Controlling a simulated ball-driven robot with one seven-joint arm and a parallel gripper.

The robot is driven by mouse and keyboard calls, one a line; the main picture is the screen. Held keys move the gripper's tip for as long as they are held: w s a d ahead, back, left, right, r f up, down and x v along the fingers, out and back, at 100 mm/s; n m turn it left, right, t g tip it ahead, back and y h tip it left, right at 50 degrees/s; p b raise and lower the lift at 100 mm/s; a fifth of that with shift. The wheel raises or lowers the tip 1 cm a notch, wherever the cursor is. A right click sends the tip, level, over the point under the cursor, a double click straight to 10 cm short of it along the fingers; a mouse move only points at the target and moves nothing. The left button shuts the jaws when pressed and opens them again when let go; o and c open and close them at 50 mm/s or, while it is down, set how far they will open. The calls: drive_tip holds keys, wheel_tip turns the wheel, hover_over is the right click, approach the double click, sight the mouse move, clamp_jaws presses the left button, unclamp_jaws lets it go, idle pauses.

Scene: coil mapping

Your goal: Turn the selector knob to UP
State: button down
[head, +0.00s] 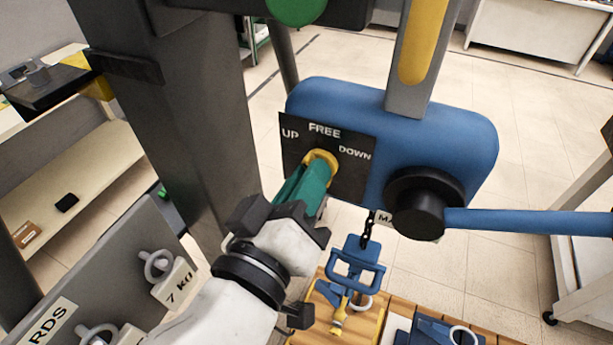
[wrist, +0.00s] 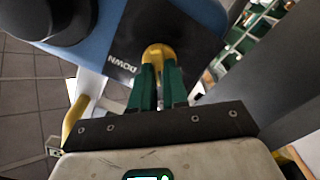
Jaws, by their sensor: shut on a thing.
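The yellow selector knob (head: 322,158) sits on a black plate (head: 345,185) on the front of the blue hoist housing (head: 440,130). The plate reads UP at left, FREE at top and DOWN at right. My gripper (head: 315,175) has its green fingers closed around the knob. The wrist view also shows the knob (wrist: 158,53) between the fingertips (wrist: 157,70), with the DOWN label beside it. The fingers cover much of the knob, and I cannot tell which label it points to.
A blue lever (head: 525,221) extends right from a black hub (head: 428,204) on the housing. A blue hook block (head: 357,265) hangs on a chain above a wooden top. A dark post (head: 170,120) stands close left.

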drive_tip(key=c, duration=1.1)
unclamp_jaws()
drive_tip(key=shift+c, duration=0.2)
drive_tip(key=b+v, duration=0.2)
drive_tip(key=v, duration=0.9)
drive_tip(key=shift+b, duration=0.3)
